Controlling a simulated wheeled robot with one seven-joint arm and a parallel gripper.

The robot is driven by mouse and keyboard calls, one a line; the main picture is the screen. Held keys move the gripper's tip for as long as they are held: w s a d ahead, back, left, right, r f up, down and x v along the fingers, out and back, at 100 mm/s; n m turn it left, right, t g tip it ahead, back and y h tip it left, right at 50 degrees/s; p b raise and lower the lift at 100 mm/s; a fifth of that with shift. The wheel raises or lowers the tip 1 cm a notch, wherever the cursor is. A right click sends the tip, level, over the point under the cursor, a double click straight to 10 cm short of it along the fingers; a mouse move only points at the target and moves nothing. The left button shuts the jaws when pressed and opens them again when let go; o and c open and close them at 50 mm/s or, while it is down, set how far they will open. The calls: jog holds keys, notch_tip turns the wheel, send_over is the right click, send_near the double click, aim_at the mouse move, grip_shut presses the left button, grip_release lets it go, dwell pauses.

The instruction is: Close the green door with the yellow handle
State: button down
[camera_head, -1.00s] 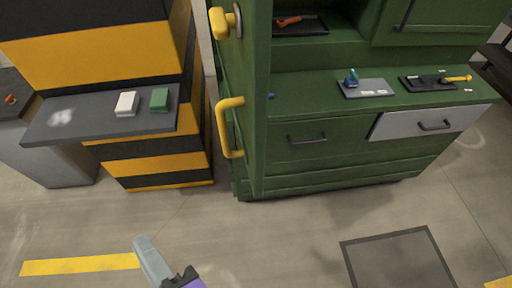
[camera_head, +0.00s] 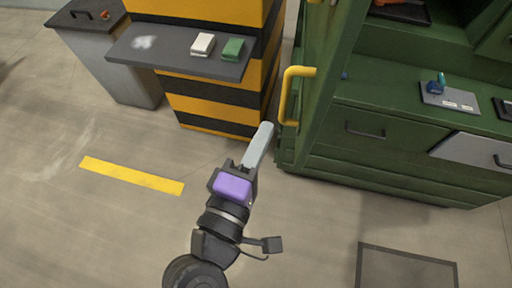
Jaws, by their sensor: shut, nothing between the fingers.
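The green door (camera_head: 324,62) stands open, swung out toward me at the left side of the green cabinet, and shows nearly edge-on. Its yellow handle (camera_head: 288,95) is a vertical bar on the door's left face. My gripper (camera_head: 266,128) is shut and empty. Its pale grey fingers point up and to the right, and in the picture their tips lie just left of and below the handle's lower end. I cannot tell the exact depth gap, but I see no contact with the handle or door.
The green cabinet has drawers, one pale grey front (camera_head: 478,156) and a worktop with a small tray (camera_head: 449,97). A black-and-yellow striped pillar (camera_head: 215,105) with a grey shelf (camera_head: 150,45) stands left of the door.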

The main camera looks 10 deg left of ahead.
aim_at(293, 125)
jog(key=w+d, duration=0.1)
jog(key=w, duration=0.1)
jog(key=w+d+p, duration=0.1)
jog(key=w+d, duration=0.1)
jog(key=shift+p, duration=0.3)
jog(key=shift+d, duration=0.85)
